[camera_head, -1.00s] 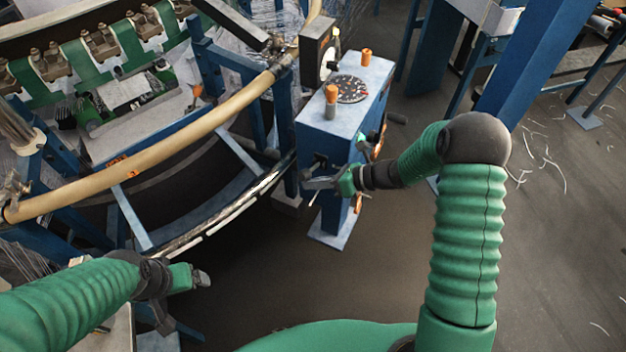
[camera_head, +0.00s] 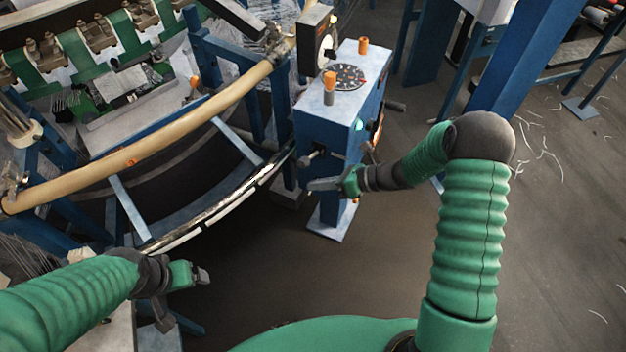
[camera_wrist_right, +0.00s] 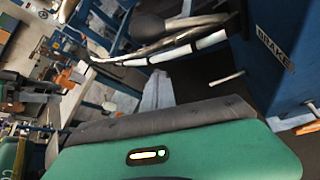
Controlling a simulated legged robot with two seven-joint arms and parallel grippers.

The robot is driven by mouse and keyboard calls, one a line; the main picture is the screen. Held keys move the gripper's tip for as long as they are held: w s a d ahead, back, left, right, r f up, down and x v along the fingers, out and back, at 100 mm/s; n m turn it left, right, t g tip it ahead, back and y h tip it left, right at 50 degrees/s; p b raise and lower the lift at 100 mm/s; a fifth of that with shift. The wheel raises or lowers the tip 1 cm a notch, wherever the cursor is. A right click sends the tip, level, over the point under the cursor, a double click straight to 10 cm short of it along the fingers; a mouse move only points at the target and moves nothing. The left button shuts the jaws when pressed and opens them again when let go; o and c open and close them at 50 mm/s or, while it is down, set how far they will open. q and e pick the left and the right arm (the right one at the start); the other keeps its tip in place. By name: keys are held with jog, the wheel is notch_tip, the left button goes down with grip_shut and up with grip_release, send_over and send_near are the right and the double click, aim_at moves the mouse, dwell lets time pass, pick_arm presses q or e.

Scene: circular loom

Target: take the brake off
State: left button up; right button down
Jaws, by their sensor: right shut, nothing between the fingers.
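The brake label (camera_wrist_right: 273,48) is on a blue cabinet's side in the right wrist view. A pale rod (camera_wrist_right: 227,78) sticks out near the label. In the head view the blue cabinet (camera_head: 318,130) has a dark lever with a round knob (camera_head: 309,160) on its near face. My right gripper (camera_head: 318,185) is shut and empty, just below that lever, apparently apart from it. Its dark finger (camera_wrist_right: 165,118) fills the lower wrist view, touching neither rod. My left gripper (camera_head: 203,276) is at lower left, away from the cabinet; its finger gap cannot be made out.
The loom's curved tan rail (camera_head: 150,148) and blue frame stand left of the cabinet. Orange knobs (camera_head: 363,45) and a dial (camera_head: 347,77) are on its top. Open floor (camera_head: 270,270) lies in front.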

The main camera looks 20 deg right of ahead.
jog(key=v, duration=0.8)
jog(key=shift+w+r+p, duration=0.2)
jog(key=shift+p, duration=0.2)
